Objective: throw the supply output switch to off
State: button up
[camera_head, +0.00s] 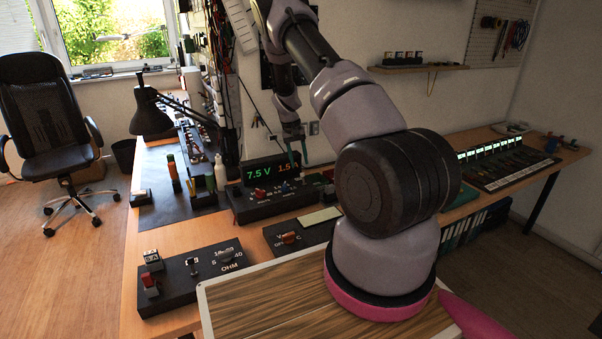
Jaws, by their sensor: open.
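The power supply is a dark box (250,207) with a sloped front panel on the bench at the middle of the view. A red control (259,193) and a blue control (287,188) sit below the display. I cannot tell which small part is the output switch, or its position. My gripper (294,146) is open and empty, pointing down in front of the display's right side, above the panel. My arm hides part of the bench right of the supply.
An OHM box (190,275) with a red switch (150,284) stands front left. Another control box (285,238) stands nearer than the supply. Bottles and tools stand left of the supply, beside a black desk lamp (150,112). A lit-topped rack (505,160) lies right.

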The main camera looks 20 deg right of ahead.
jog(key=f, duration=0.3)
jog(key=d+f, duration=0.1)
jog(key=f, duration=0.1)
jog(key=shift+s+f, duration=0.2)
jog(key=shift+f, duration=0.15)
grip_shut()
